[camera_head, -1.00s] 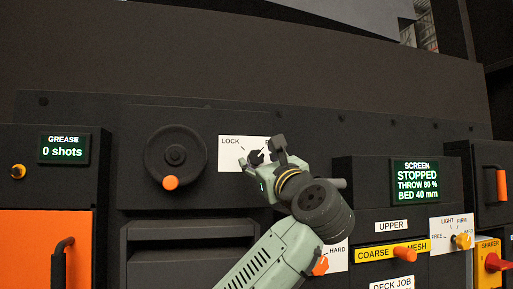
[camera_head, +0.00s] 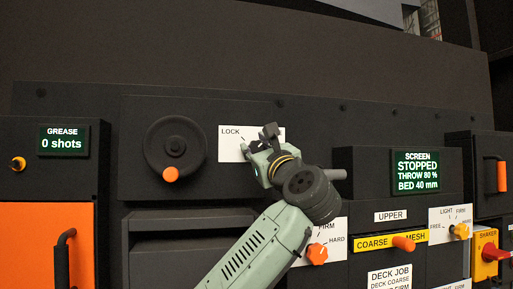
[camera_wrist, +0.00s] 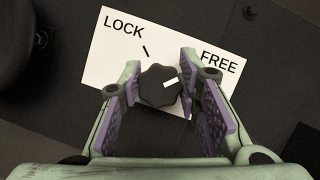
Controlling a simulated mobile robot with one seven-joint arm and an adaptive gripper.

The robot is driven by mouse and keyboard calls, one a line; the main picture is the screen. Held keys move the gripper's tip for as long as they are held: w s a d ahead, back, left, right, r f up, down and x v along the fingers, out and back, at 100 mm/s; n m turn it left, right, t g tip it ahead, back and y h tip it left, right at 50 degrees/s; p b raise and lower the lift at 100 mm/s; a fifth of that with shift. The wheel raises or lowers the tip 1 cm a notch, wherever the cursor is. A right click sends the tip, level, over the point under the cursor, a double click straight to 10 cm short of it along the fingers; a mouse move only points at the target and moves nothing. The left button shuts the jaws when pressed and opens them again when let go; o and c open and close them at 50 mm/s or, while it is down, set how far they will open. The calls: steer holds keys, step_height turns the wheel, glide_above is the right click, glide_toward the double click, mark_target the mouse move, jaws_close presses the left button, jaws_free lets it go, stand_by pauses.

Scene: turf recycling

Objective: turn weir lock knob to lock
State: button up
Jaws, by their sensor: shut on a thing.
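The weir lock knob (camera_wrist: 158,88) is dark and lobed with a white pointer mark, in the middle of the wrist view. It sits on a white label plate (camera_wrist: 108,66) reading LOCK at upper left and FREE at right. The pointer mark points right, toward the FREE side. My gripper (camera_wrist: 161,76) is shut on the knob, one purple-padded finger on each side. In the head view, my gripper (camera_head: 258,143) is at the label plate (camera_head: 227,149), where LOCK is readable and FREE is covered. The knob is mostly hidden there.
A black handwheel (camera_head: 175,130) with an orange grip is just left of the plate. A SCREEN display box (camera_head: 416,171) stands out at right. Below it are an orange knob (camera_head: 316,254) by FIRM and HARD and an orange mesh handle (camera_head: 403,243).

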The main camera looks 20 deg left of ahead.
steer(key=c, duration=0.4)
steer(key=shift+n, duration=0.3)
steer(key=n+g+y+b, duration=0.1)
steer(key=n+g, duration=0.1)
steer(key=n, duration=0.2)
steer(key=shift+f+n, duration=0.1)
steer(key=shift+n, duration=0.2)
steer(key=n+g, duration=0.1)
steer(key=n, duration=0.1)
steer(key=n+g, duration=0.1)
steer(key=n, duration=0.2)
steer(key=shift+n+g+y, duration=0.3)
steer(key=n, duration=0.2)
steer(key=n+g+h+p, duration=0.1)
steer(key=n, duration=0.1)
steer(key=shift+n+g, duration=0.3)
steer(key=shift+n, duration=0.1)
steer(key=n, duration=0.2)
steer(key=n+g+h, duration=0.1)
steer(key=n, duration=0.1)
steer(key=shift+f+h, duration=0.15)
steer(key=shift+h, duration=0.15)
steer(key=shift+a+n, duration=0.1)
steer(key=shift+n, duration=0.2)
